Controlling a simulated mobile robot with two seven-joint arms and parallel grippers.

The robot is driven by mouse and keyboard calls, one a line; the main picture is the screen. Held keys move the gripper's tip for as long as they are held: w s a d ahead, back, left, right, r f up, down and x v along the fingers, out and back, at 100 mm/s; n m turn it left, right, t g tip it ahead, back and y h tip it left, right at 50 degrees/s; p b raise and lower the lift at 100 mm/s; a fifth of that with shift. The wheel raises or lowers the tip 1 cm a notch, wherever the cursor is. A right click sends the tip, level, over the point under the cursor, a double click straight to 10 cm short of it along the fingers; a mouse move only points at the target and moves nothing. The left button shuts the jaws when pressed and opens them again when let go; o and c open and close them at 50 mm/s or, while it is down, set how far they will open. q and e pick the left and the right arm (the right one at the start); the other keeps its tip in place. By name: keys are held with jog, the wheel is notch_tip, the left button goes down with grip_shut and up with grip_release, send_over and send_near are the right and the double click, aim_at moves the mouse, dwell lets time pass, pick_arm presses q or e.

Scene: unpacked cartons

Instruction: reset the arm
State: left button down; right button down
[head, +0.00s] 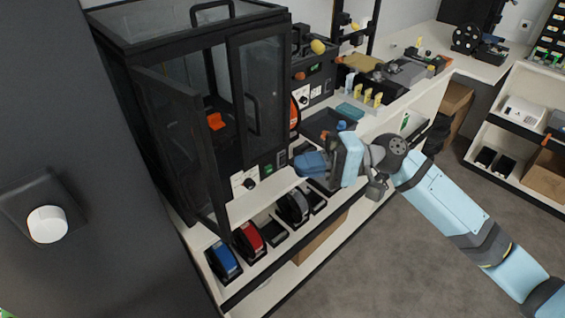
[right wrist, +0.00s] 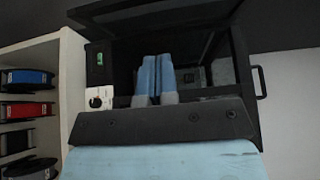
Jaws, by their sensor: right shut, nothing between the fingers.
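My right arm (head: 440,205) comes in from the lower right in the head view, light blue with dark grey joints. Its right gripper (head: 302,165) points left, in front of the lower right part of the black printer cabinet (head: 284,137). In the right wrist view the two blue fingers of the right gripper (right wrist: 155,66) lie side by side, shut with nothing between them. They point toward the cabinet's dark interior. My left arm and gripper are not in view.
The cabinet's left glazed door (head: 188,150) stands open. Below, a shelf holds a blue spool (head: 224,258), a red spool (head: 248,238) and grey ones. A workbench with tools stands behind the gripper. The floor (head: 370,270) at lower right is clear.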

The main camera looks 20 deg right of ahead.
jog(key=s+d+f+t+h+p, duration=0.1)
jog(key=s+f+t+h+p, duration=0.3)
jog(key=f, duration=0.7)
jog(key=s+d+f+t+h+p, duration=0.1)
jog(key=s+f+t+h+p, duration=0.15)
jog(key=f+t+h, duration=0.6)
jog(key=s+d+f+n+g+h+p, duration=0.2)
jog(key=s+f+n+p, duration=0.1)
jog(key=s+f, duration=0.4)
jog(key=shift+s+d+n, duration=0.2)
jog(key=shift+s+n, duration=0.1)
jog(key=shift+s, duration=0.85)
jog(key=shift+g, duration=0.25)
